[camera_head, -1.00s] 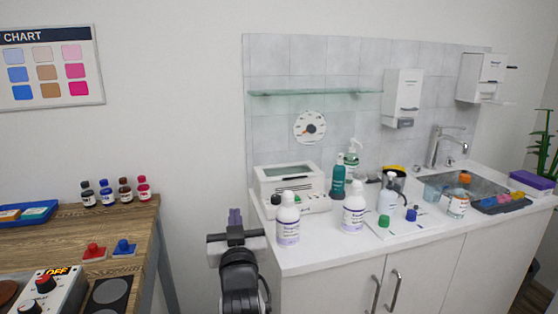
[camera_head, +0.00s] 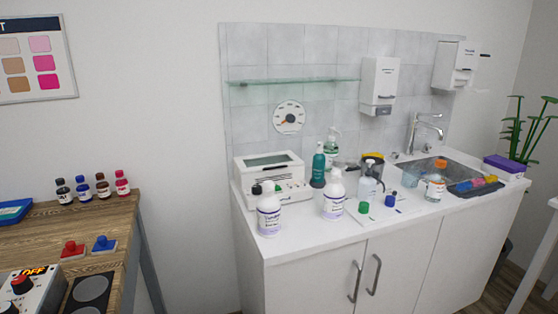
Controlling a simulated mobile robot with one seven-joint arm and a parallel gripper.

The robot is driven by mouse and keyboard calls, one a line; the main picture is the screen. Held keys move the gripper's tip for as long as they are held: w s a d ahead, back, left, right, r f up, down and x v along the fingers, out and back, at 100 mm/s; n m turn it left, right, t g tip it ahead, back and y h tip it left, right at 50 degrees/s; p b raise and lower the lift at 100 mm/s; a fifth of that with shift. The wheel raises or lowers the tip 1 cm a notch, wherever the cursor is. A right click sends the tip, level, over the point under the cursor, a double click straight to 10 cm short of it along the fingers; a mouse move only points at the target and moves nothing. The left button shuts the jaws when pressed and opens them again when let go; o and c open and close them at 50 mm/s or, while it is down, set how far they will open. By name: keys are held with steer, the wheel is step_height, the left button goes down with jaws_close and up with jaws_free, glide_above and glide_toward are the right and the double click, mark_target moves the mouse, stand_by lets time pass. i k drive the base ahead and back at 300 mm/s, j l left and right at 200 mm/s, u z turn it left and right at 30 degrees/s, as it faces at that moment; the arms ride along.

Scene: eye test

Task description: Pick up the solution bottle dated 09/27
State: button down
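Two white bottles with printed labels stand on the white counter: one (camera_head: 269,215) at the front left, the other (camera_head: 333,201) to its right. A clear bottle with an orange cap (camera_head: 436,186) stands near the sink. A teal bottle (camera_head: 318,168) and a bottle with a green label and pump top (camera_head: 331,150) stand further back. A clear bottle with a light top (camera_head: 367,186) stands between them and the sink. No date is readable on any label, so I cannot tell which bottle is dated 09/27. My gripper is not in view.
A white device (camera_head: 270,173) stands behind the left white bottle. Green (camera_head: 363,208) and blue (camera_head: 390,201) caps lie in front of the clear bottle. The sink (camera_head: 464,173) is at the right. A wooden table (camera_head: 110,222) with small dark bottles is at the left.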

mark_target(333, 200)
steer(key=i+l+u, duration=0.2)
steer(key=l, duration=0.15)
steer(key=i+l+u, duration=0.15)
steer(key=l, duration=0.25)
steer(key=i+l+u, duration=0.2)
steer(key=l, duration=0.2)
steer(key=i+l+u, duration=0.15)
steer(key=l, duration=0.25)
steer(key=i+l+u, duration=0.2)
steer(key=l, duration=0.25)
steer(key=l+u, duration=0.15)
steer(key=l, duration=0.3)
